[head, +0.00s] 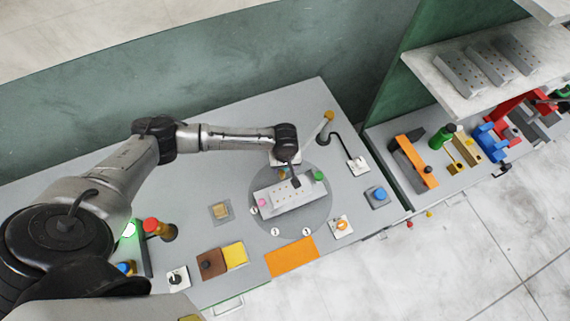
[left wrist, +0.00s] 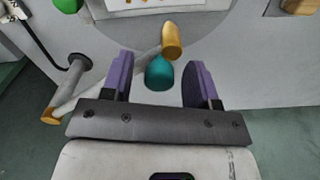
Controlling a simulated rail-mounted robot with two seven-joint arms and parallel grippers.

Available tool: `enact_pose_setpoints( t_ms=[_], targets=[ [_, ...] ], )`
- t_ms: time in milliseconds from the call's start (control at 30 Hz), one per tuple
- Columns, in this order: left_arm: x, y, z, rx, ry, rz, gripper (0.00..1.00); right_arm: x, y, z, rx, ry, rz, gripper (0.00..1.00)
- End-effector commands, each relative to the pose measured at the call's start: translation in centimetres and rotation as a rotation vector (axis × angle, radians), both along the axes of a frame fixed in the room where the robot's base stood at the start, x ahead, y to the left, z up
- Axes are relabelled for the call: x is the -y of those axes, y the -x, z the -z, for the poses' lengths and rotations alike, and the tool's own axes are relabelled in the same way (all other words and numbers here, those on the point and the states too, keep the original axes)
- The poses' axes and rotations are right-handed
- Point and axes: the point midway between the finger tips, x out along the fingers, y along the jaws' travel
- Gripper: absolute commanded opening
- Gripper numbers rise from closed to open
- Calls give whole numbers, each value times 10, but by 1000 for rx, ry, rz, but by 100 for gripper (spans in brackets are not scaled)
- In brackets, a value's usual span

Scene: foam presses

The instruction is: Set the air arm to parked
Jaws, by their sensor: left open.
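The air arm (head: 318,128) is a pale grey bar with a gold cap at its far end. Its other end reaches in over the round grey plate, under my left gripper (head: 288,175). In the left wrist view the air arm (left wrist: 118,77) runs slantwise to a gold nozzle (left wrist: 172,38). A teal knob (left wrist: 159,73) shows between the open purple fingers of my left gripper (left wrist: 160,85). I cannot tell whether the fingers touch it. The gripper hides part of the arm in the head view. My right gripper is not in view.
The round plate (head: 325,208) carries a light block (head: 296,193) with holes and a green knob (head: 318,175). A black cable runs to a white switch plate (head: 359,166). A blue button (head: 378,194) and an orange pad (head: 291,257) lie nearby. Shelves stand at right.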

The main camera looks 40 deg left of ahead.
Motion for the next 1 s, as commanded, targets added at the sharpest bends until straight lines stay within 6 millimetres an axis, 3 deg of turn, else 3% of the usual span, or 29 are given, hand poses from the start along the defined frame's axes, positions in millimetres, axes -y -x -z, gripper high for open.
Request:
enact_pose_setpoints(
  t_ms=[267, 833, 1000],
  targets=[
    [0, 0, 1, 0, 0, 0, 54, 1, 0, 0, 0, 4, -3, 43],
    [0, 0, 0, 0, 0, 0, 0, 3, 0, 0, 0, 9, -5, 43],
    [0, 0, 0, 0, 0, 0, 0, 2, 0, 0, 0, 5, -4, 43]
  ],
)
